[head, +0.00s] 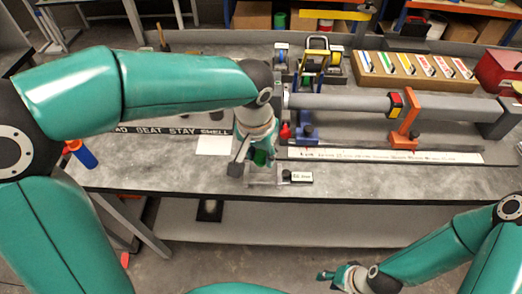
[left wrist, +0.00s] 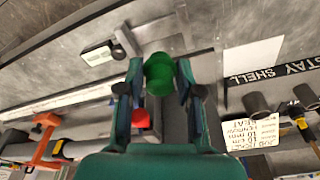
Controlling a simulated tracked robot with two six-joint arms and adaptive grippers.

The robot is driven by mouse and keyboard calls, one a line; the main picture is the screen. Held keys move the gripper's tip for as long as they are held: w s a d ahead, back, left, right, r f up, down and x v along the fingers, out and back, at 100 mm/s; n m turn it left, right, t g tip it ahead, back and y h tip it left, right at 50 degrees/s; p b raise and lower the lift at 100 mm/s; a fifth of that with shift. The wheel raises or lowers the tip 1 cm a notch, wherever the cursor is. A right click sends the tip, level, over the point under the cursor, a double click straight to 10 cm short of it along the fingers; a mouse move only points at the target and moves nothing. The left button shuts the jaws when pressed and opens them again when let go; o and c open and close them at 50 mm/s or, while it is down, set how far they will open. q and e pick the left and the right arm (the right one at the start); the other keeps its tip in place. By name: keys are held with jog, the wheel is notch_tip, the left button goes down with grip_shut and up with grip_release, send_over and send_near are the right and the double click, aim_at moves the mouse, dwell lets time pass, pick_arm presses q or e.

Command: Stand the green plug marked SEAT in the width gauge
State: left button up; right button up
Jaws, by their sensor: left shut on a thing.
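The green plug (left wrist: 159,74) sits between the two fingers of my left gripper (left wrist: 158,92), which is shut on it. Its marking cannot be read. In the head view the plug (head: 260,157) is partly hidden by my left gripper (head: 254,154). The grey metal width gauge (head: 264,182) lies at the table's front edge, directly below that gripper. In the left wrist view the gauge (left wrist: 128,40) shows just beyond the plug; whether the two touch I cannot tell. My right gripper (head: 338,275) is low at the bottom right, away from the table, its fingers too small to judge.
A small label block (head: 298,177) stands right of the gauge. A white sheet (head: 214,145) and a strip lettered SEAT STAY SHELL (head: 170,130) lie to the left. An orange-clamped grey tube (head: 345,103) and a long white rule (head: 380,155) lie behind right.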

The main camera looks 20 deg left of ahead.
pick_arm(q)
notch_tip(320, 180, down, 5)
jog(key=b, duration=0.3)
jog(key=shift+s+b, duration=0.15)
jog(key=shift+b, duration=0.2)
jog(key=shift+f, duration=0.15)
jog(key=shift+a+r, duration=0.2)
jog(key=shift+a, duration=0.1)
dwell(0.6)
